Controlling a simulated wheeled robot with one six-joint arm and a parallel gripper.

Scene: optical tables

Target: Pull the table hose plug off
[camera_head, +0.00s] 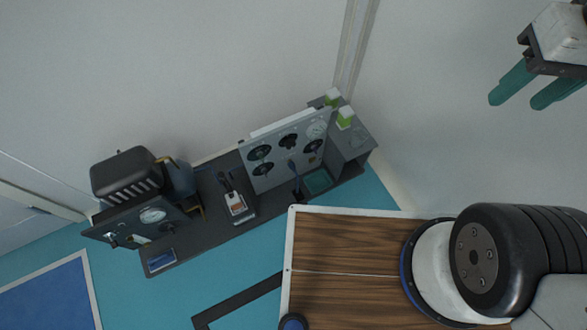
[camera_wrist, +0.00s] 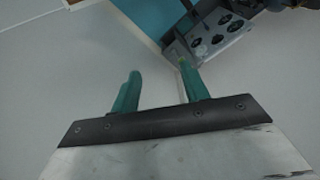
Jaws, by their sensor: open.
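My gripper (camera_head: 519,101) is at the top right of the head view, with two teal fingers apart and nothing between them. In the wrist view its fingers (camera_wrist: 158,74) are also spread and empty. The grey panel (camera_head: 262,181) with several round black fittings stands on the dark grey table (camera_head: 216,233), well left of and apart from my gripper. A thin bluish piece (camera_head: 293,168) shows at the panel's lower front; I cannot tell if it is the hose plug. The panel (camera_wrist: 213,57) also shows at the upper right of the wrist view, beyond the fingers.
A grey box (camera_head: 349,147) with green-and-white items stands at the table's right end. A black-topped device (camera_head: 125,174) and a tilted gauge panel (camera_head: 135,222) stand at its left. My wooden-topped base fills the lower right. Walls rise behind the table; blue floor lies in front.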

